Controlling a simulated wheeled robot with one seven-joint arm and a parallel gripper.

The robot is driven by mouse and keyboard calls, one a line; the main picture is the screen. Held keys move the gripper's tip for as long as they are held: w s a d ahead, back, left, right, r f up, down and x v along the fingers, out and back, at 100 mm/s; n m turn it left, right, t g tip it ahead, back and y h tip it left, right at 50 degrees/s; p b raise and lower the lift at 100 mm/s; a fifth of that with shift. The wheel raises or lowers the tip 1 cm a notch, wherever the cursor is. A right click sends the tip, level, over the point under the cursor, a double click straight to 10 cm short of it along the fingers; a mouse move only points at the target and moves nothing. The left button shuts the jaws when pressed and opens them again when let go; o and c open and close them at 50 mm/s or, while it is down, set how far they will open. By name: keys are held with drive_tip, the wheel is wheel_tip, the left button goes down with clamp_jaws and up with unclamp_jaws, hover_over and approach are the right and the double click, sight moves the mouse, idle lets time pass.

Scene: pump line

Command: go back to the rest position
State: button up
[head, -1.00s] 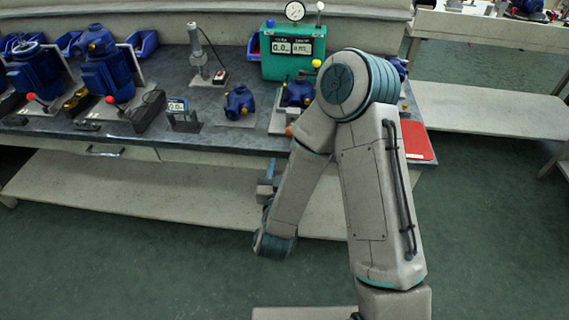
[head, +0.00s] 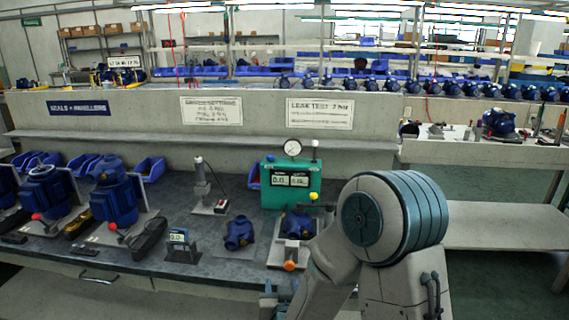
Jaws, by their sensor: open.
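My arm is folded in front of the bench at the lower right of the head view, with its large rounded joint high and a link sloping down to the left. My gripper (head: 268,301) shows only in part at the bottom edge, in front of the bench and below its top. It is open, and I see nothing held in it. The rest of the wrist is cut off by the frame.
The bench (head: 207,272) holds a blue pump body (head: 239,233), another pump at the green leak tester (head: 291,183), a small gauge display (head: 180,245) and a grey stand (head: 205,188). Blue motors (head: 113,197) stand left. A side table (head: 490,153) is at right.

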drive_tip(key=s+d+r+n+g+y+p, duration=0.1)
drive_tip(key=s+d+r+g+p, duration=0.15)
drive_tip(key=r, duration=0.25)
drive_tip(key=s+d+r+g+p, duration=0.2)
drive_tip(key=d+r+g, duration=0.1)
drive_tip(key=r+g, duration=0.15)
drive_tip(key=s+d+r+g+h+p, duration=0.1)
drive_tip(key=s+d+r+g+p, duration=0.1)
drive_tip(key=s+d+r, duration=0.3)
drive_tip(key=s+d+r+m+g+h+p, duration=0.1)
drive_tip(key=s+d+r, duration=0.4)
drive_tip(key=s, duration=0.7)
drive_tip(key=shift+r+g+p, duration=0.35)
drive_tip(key=shift+g+p, duration=0.25)
drive_tip(key=shift+g, duration=0.5)
